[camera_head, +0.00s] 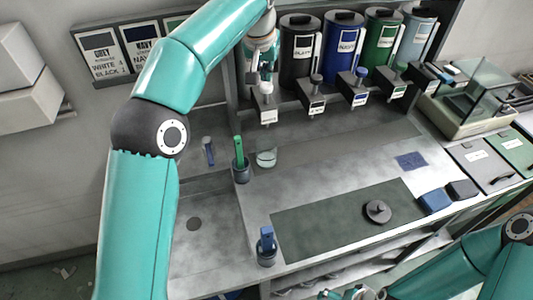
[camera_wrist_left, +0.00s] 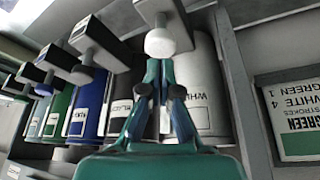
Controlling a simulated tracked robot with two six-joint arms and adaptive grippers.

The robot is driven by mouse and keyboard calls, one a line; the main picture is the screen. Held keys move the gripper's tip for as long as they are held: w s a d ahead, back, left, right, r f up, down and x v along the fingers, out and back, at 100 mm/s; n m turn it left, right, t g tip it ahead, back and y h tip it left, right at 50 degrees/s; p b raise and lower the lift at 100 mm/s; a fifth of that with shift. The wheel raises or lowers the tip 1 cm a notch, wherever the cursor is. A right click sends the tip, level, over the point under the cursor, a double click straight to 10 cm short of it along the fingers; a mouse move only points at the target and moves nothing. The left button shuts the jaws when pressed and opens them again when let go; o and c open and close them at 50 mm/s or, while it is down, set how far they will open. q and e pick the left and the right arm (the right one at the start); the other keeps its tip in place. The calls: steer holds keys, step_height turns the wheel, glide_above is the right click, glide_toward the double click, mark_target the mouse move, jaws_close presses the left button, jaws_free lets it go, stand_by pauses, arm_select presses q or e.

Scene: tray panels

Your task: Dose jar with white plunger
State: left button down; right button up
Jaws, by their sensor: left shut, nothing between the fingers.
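The white plunger (camera_head: 267,87) is a round white knob on the dispenser at the left end of the row. It also shows in the left wrist view (camera_wrist_left: 160,42). The white canister (camera_wrist_left: 205,85) stands behind it, mostly hidden by my arm in the head view. My left gripper (camera_head: 265,67) is shut and empty, just over the plunger. In the left wrist view its fingertips overlap the knob's edge; I cannot tell whether they touch. The glass jar (camera_head: 266,158) stands on the bench below the white dispenser's outlet. My right gripper (camera_head: 348,294) is cut off at the bottom edge.
Black (camera_head: 300,55), navy (camera_head: 341,50) and green canisters (camera_head: 381,42) stand to the right. Near the jar is a cup (camera_head: 241,174) with a green-handled tool; another cup (camera_head: 266,256) holds a blue one. A dark knobbed disc (camera_head: 377,211) lies on the mat (camera_head: 320,222).

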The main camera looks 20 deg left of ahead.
mark_target(266, 86)
arm_select(q)
steer(key=shift+f, duration=0.2)
stand_by(0.5)
steer(key=shift+f+b, duration=1.65)
steer(key=shift+f, duration=0.4)
steer(key=shift+r+p, duration=1.3)
steer(key=shift+p, duration=0.15)
steer(key=shift+r+p, duration=0.5)
steer(key=shift+r, duration=0.4)
